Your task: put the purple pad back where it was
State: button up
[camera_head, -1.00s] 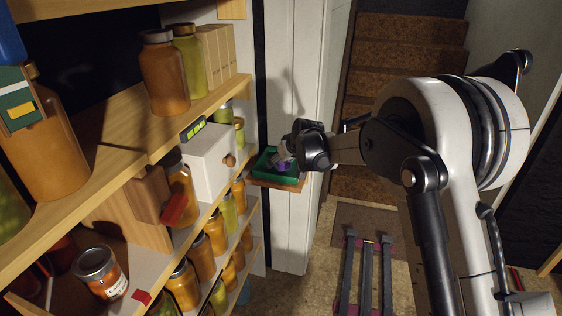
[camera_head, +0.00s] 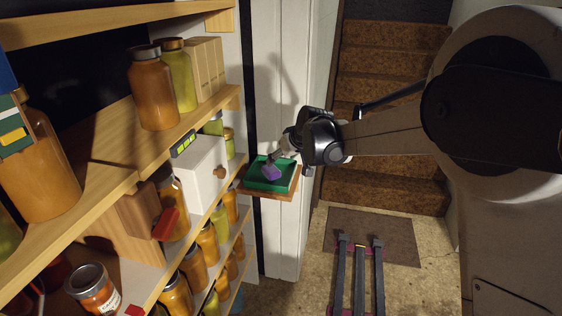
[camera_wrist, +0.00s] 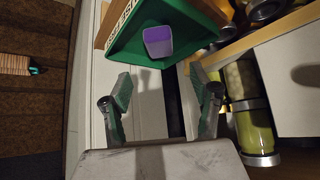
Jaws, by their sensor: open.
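The purple pad (camera_head: 272,172) rests in the green tray (camera_head: 284,186) on a small wooden ledge beside the shelves. In the wrist view the purple pad (camera_wrist: 158,41) shows as a small block on the green tray floor (camera_wrist: 190,30).
A white box with a wooden knob (camera_head: 201,168) stands on the shelf left of the tray. Several filled jars crowd the shelves, including an orange jar (camera_head: 152,90). A white panelled wall (camera_head: 285,100) is behind the tray. Stairs (camera_head: 390,110) and open floor lie to the right.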

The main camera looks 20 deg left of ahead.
jog(key=shift+s+d+r, duration=0.1)
jog(key=shift+d+r, duration=0.1)
jog(key=s+d+r+m+h, duration=0.1)
jog(key=s+d+r, duration=0.35)
jog(key=d, duration=0.35)
jog(key=s+d+r+m+t+h, duration=0.1)
jog(key=s+d+r+m, duration=0.15)
jog(key=s+d, duration=0.45)
jog(key=s+d+r+m+h, duration=0.1)
jog(key=s+d+r, duration=0.25)
jog(key=d, duration=0.65)
jog(key=s+d+f+m+h, duration=0.1)
jog(key=s+d+f+m, duration=0.1)
jog(key=s+d, duration=0.7)
jog(key=s+d+f+m+h, duration=0.2)
jog(key=s+d, duration=0.7)
jog(key=s, duration=0.5)
jog(key=shift+d+f+m+t, duration=0.15)
jog(key=shift+f+m+t, duration=0.25)
jog(key=shift+f+m, duration=0.15)
jog(key=shift+s, duration=0.1)
